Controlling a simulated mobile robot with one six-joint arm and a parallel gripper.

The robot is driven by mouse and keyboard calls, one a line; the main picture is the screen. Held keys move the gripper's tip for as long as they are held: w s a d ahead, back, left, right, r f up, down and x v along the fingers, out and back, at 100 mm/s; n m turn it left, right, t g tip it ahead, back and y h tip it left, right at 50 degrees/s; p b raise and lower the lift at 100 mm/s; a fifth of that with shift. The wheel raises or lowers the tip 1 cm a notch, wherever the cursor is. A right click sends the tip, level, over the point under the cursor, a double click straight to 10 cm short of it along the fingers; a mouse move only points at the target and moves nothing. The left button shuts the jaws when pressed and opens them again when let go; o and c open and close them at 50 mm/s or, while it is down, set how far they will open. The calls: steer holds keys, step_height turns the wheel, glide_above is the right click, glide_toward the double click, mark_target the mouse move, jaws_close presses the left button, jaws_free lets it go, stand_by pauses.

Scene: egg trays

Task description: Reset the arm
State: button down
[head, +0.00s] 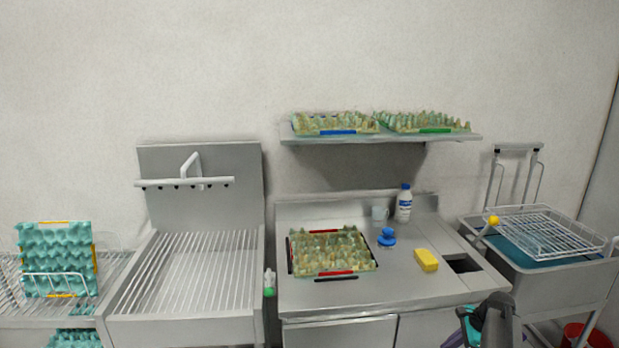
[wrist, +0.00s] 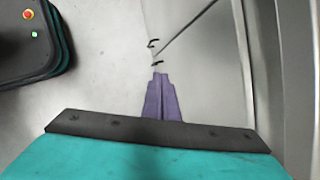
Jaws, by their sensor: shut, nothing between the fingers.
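My gripper (wrist: 160,77) shows in the wrist view as two purple fingers lying side by side, shut with nothing between them. It points along the pale floor toward a light grey cabinet front and touches nothing that I can see. In the head view, part of my arm (head: 492,322) rises at the bottom right, in front of the worktop's right end. The fingertips cannot be made out in that view.
The worktop (head: 400,285) holds an egg tray (head: 330,250), a blue-handled brush (head: 387,238), a yellow sponge (head: 426,260), a cup (head: 380,215) and a bottle (head: 404,205). Two more trays sit on the shelf (head: 380,138). A trolley (head: 562,275) with a wire rack stands right.

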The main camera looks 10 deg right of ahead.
steer(key=s+a+f+n+g+b, duration=0.15)
steer(key=s+a+f+n, duration=0.35)
steer(key=a+f, duration=0.6)
steer(key=s+a+f+n+g, duration=0.3)
steer(key=s+a+f+n, duration=0.3)
steer(key=a, duration=0.9)
steer(key=s+a+f+n+g+h, duration=0.1)
steer(key=s+a+f+n, duration=0.2)
steer(key=s, duration=0.4)
steer(key=s+a+f+n+g+h, duration=0.1)
steer(key=s+a+f+n+g, duration=0.1)
steer(key=s+a+f+n, duration=0.2)
steer(key=s+a+f+n+g+h+b, duration=0.1)
steer(key=s+a+f+n, duration=0.3)
steer(key=s+a, duration=0.3)
steer(key=s, duration=0.4)
steer(key=shift+s+g+h, duration=0.3)
steer(key=shift+s+g, duration=0.05)
